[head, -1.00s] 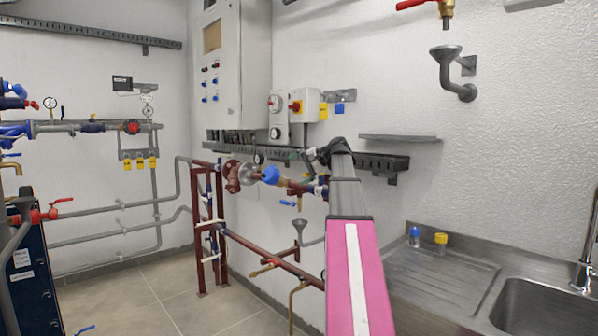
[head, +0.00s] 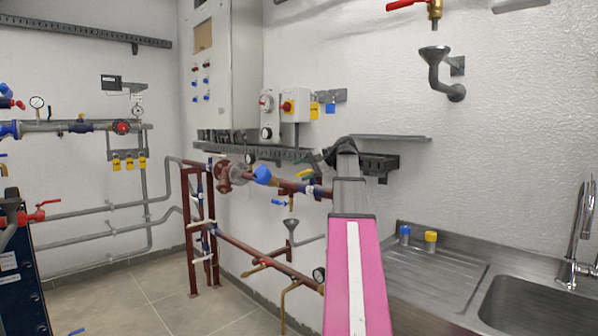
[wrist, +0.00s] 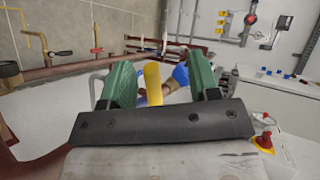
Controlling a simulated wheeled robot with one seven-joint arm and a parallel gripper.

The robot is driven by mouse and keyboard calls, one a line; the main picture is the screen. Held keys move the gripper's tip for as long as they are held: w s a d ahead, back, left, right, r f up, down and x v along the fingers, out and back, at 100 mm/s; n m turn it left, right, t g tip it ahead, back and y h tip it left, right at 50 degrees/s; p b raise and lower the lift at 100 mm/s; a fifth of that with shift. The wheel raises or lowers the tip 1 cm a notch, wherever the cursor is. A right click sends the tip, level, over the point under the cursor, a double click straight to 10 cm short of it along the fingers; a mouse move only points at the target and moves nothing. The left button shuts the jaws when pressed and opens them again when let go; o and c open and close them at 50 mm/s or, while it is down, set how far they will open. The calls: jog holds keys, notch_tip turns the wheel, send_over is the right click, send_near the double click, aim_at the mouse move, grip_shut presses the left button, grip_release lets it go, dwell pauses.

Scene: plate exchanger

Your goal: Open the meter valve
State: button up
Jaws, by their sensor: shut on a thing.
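My gripper (wrist: 160,76) has two green fingers in the wrist view. A yellow valve lever (wrist: 152,84) stands between them, and the gripper is shut on it. A blue part (wrist: 181,75) shows behind the lever, beside the right finger. In the head view my gripper (head: 306,174) is at the red-brown pipe, right of a blue valve part (head: 262,175). My wrist and arm hide part of the pipe there. The exact contact of the fingers on the lever cannot be made out.
A grey cabinet (head: 210,70) and switch boxes (head: 294,105) are on the wall behind. A wall shelf (head: 385,137) and cable tray (head: 378,164) are close to my arm. A steel sink (head: 535,305) stands at the right. Floor (head: 165,300) is clear at the left.

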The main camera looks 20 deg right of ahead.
jog(key=s+d, duration=0.4)
jog(key=s, duration=0.1)
dwell(0.8)
jog(key=shift+s+d, duration=0.1)
